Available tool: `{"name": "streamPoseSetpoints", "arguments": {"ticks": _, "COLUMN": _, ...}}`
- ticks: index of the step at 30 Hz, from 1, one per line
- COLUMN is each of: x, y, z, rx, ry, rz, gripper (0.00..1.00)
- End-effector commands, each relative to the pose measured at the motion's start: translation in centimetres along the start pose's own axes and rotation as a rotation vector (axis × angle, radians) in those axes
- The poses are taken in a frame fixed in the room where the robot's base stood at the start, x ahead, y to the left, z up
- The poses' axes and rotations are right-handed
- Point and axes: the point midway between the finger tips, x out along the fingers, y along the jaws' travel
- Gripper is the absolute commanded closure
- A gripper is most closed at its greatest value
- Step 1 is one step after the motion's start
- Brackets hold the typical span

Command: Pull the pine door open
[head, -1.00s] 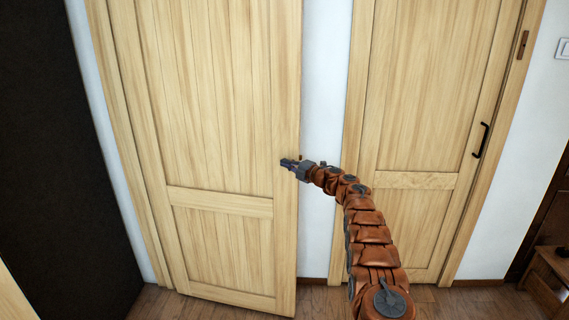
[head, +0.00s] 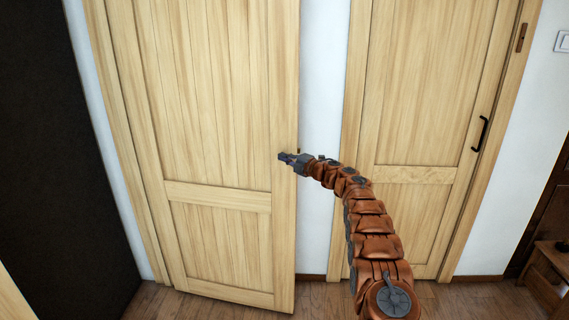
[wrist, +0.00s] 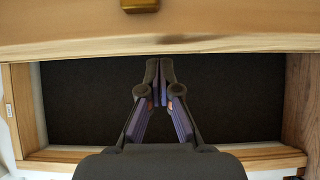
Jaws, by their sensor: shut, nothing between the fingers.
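The left pine door (head: 225,110) stands ajar, with its right edge a little out from the wall. My gripper (head: 281,157) is at that free right edge, about mid-height, and appears in front of the door face. In the wrist view the door edge (wrist: 240,42) runs across the top with a brass fitting (wrist: 140,5) on it. My gripper (wrist: 160,68) is shut and empty there, its tips close below the edge. I cannot tell whether they touch it.
A second pine door (head: 425,90) with a black handle (head: 480,134) is closed at the right. A dark panel (head: 50,160) stands at the left. A small wooden stool (head: 548,270) is at the lower right. Some wood floor (head: 322,298) is clear below.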

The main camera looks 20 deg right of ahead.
Motion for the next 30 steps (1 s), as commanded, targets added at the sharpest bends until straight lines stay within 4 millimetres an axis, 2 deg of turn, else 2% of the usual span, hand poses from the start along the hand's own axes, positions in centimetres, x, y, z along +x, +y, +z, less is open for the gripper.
{"name": "streamPoseSetpoints", "arguments": {"ticks": 3, "x": -0.2, "y": -0.6, "z": -0.4, "rx": 0.000, "ry": -0.001, "rz": -0.003, "gripper": 1.00}}
{"name": "streamPoseSetpoints", "arguments": {"ticks": 17, "x": -0.9, "y": -0.4, "z": -2.2, "rx": -0.002, "ry": 0.000, "rz": -0.003, "gripper": 1.00}}
{"name": "streamPoseSetpoints", "arguments": {"ticks": 30, "x": -7.9, "y": -0.1, "z": -0.4, "rx": -0.002, "ry": 0.000, "rz": -0.003, "gripper": 1.00}}
